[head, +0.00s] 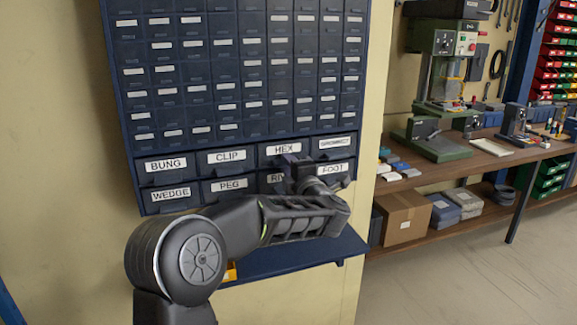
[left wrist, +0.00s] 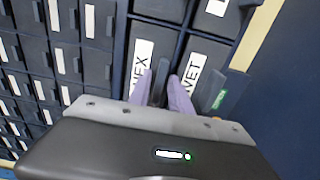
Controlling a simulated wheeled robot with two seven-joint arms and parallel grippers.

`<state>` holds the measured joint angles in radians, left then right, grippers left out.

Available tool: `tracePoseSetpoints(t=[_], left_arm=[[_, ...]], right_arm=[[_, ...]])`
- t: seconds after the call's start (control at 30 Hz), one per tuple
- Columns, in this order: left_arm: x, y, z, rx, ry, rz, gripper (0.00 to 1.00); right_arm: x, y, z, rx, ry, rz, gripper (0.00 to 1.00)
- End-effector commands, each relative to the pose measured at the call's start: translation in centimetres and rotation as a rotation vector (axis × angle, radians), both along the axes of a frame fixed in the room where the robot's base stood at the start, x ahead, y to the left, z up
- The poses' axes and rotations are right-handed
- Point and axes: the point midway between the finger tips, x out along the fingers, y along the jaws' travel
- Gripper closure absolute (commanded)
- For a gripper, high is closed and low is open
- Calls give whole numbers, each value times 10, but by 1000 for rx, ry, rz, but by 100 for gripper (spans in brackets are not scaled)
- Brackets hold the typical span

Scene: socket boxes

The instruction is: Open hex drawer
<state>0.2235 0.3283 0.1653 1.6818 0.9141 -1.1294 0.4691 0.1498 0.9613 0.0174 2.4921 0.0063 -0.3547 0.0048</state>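The hex drawer, with a white HEX label (head: 288,148), is in the upper row of large dark blue drawers, and its front looks flush with the others. Its label also shows turned on its side in the left wrist view (left wrist: 141,66). My left gripper (head: 293,164) is in front of this drawer, just below the label. In the left wrist view its pale purple fingers (left wrist: 161,80) stand apart on either side of a dark handle piece between the HEX label and the VET part of another label. Contact with the handle cannot be made out. My right gripper is out of view.
The cabinet (head: 128,120) holds many small labelled drawers above the large ones. The GROMMET (head: 335,142) and FOOT (head: 333,169) drawers are close to my gripper. A blue shelf (head: 290,258) juts out below. A wooden workbench (head: 470,158) stands to the right.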

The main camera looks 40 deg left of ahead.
Motion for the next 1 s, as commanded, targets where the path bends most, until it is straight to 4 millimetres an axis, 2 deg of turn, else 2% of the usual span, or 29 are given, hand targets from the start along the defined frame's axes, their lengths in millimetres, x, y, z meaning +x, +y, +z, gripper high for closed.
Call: tracePoseSetpoints(t=[0.03, 0.3, 1.0], left_arm=[[0, 0, 0, 0, 0, 0, 80], [0, 0, 0, 0, 0, 0, 100], [0, 0, 0, -1, 1, 0, 100]], right_arm=[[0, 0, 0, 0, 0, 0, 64], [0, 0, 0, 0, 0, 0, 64], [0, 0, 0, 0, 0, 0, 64]])
